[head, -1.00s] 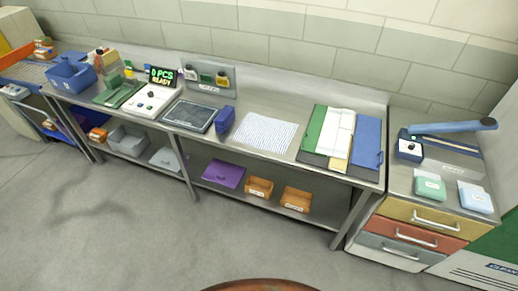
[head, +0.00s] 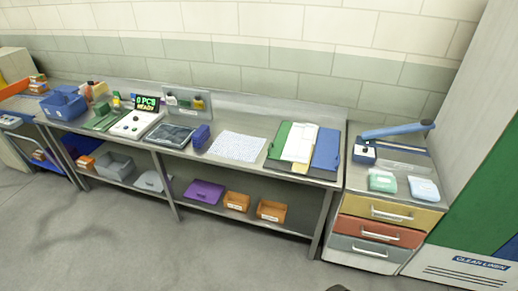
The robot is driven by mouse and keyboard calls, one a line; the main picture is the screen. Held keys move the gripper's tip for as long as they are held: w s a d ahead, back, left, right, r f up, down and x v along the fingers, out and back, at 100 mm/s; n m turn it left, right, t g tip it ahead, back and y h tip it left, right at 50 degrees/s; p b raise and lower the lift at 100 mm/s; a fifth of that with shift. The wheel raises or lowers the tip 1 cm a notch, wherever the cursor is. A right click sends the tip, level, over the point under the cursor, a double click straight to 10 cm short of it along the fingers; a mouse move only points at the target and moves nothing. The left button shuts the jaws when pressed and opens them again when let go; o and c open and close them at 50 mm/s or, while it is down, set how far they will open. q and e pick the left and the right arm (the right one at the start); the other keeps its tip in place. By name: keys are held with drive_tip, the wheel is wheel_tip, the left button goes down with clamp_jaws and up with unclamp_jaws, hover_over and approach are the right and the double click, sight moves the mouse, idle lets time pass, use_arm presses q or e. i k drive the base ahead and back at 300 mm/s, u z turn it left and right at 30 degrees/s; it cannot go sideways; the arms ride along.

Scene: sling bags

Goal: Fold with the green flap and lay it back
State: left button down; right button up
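A folding board with a green flap (head: 280,138), a white middle part (head: 300,142) and a blue flap (head: 327,149) lies flat on the right part of the steel bench. The flaps look laid out flat, with a dark base edge showing at the front. A white dotted sheet (head: 237,146) lies flat on the bench to the left of the board. Neither of my grippers shows in the head view. Only a small dark shape shows at the bottom edge, too little to name.
The steel bench (head: 215,172) runs along the wall. A drawer cabinet (head: 390,212) stands right. The floor in front is clear.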

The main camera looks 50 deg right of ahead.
sight(276, 153)
drive_tip(key=u, duration=0.05)
drive_tip(key=i, duration=1.1)
drive_tip(key=z, duration=0.7)
drive_tip(key=i, duration=0.75)
drive_tip(key=z, duration=0.8)
